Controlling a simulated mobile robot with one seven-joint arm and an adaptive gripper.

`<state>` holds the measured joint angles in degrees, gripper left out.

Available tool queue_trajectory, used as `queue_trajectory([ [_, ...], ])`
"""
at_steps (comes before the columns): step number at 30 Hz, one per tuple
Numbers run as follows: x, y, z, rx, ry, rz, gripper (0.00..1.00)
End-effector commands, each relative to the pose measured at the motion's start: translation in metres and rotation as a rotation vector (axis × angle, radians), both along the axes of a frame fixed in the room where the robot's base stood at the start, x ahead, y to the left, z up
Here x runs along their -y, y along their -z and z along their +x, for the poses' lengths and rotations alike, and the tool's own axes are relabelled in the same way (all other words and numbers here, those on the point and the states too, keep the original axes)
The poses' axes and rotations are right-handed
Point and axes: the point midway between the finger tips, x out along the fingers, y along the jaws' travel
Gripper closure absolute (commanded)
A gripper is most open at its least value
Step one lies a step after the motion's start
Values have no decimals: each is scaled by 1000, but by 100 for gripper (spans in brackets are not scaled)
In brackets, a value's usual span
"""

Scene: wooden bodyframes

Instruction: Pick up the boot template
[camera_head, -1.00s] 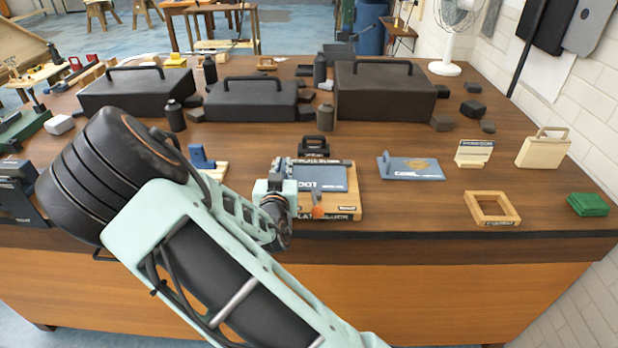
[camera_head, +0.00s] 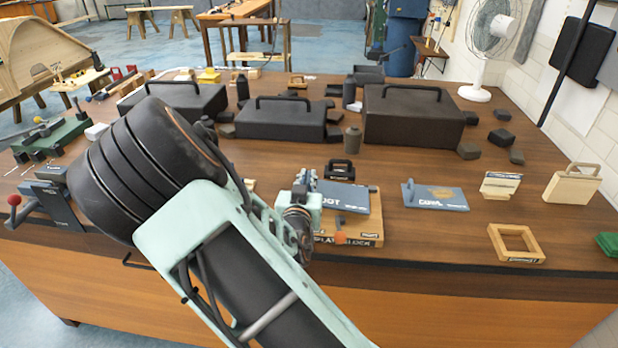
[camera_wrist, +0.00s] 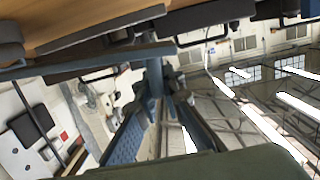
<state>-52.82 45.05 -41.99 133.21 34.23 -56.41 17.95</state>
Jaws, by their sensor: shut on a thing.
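The boot template is a blue-grey plate (camera_head: 346,197) with pale lettering, partly hidden by my gripper. In the head view it appears over a wooden block (camera_head: 366,240) at the front of the bench; I cannot tell whether they touch. My gripper (camera_head: 312,184) is at the plate's left side. In the wrist view the template's plate (camera_wrist: 95,64) shows edge-on, with an upright blue-grey handle (camera_wrist: 155,75) below it. My gripper's fingers (camera_wrist: 157,100) are shut on that handle.
A blue-grey plate with a handle (camera_head: 437,197) lies to the right, beside a small wooden stand (camera_head: 499,185) and a wooden frame (camera_head: 516,243). A small black handled item (camera_head: 340,170) stands just behind the block. Large dark handled cases (camera_head: 414,117) stand farther back.

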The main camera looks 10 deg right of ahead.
Motion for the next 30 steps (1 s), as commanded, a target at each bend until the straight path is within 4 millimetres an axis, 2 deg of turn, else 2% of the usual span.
queue_trajectory([
  [1,-4,-20,-6,6,-3,0,100],
  [7,-16,-54,-34,5,-3,0,100],
  [12,-32,-67,-70,5,-4,0,100],
  [17,-41,-79,-95,5,-2,-2,100],
  [30,-46,-84,-109,6,3,-5,100],
])
